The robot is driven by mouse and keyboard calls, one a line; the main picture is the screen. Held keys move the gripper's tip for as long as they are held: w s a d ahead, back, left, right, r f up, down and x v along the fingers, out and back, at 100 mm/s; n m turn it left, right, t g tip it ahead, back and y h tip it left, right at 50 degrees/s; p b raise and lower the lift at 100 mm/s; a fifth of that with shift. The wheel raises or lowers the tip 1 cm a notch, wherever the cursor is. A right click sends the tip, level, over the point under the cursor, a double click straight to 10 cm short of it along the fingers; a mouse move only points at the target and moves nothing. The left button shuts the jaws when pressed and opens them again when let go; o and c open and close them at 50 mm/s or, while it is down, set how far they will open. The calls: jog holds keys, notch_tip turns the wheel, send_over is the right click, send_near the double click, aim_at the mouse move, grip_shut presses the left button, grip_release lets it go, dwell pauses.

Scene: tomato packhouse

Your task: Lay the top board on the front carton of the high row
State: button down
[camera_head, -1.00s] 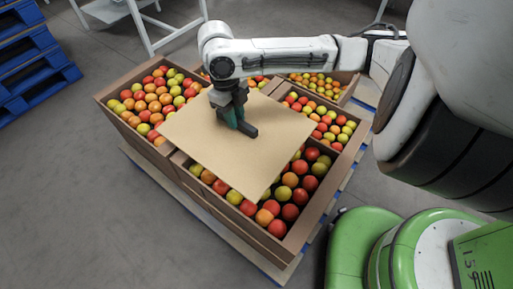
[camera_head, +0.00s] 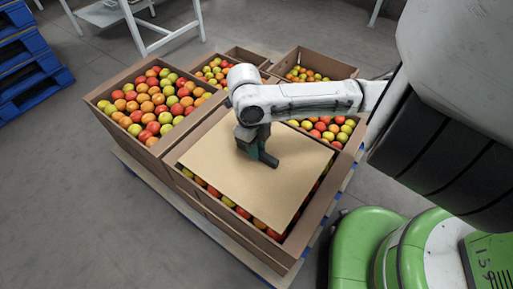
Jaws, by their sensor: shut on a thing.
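The top board (camera_head: 255,195) is a flat tan sheet. It lies over the front carton (camera_head: 243,233), within its rim outline, and looks a little tilted. Red and yellow tomatoes (camera_head: 236,208) show along its front-left edge and at its right side. I cannot tell whether the board touches the tomatoes or carton rim.
Other open cartons of tomatoes stand behind: one at the left (camera_head: 108,117), one at the back right (camera_head: 345,72), with more between. A blue pallet (camera_head: 325,215) is under the cartons. Blue pallets (camera_head: 30,65) are stacked at far left, and a white table frame (camera_head: 135,30) stands behind.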

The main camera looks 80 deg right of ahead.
jog(key=shift+f, duration=0.1)
jog(key=c, duration=1)
grip_release()
jog(key=r+p, duration=0.1)
jog(key=r, duration=0.3)
jog(key=w+r+p, duration=0.1)
jog(key=r+p, duration=0.1)
jog(key=r, duration=0.2)
jog(key=r+p, duration=0.1)
jog(key=r, duration=0.3)
jog(key=shift+w+d+r, duration=0.1)
jog(key=shift+w+d, duration=0.2)
jog(key=shift+d, duration=0.1)
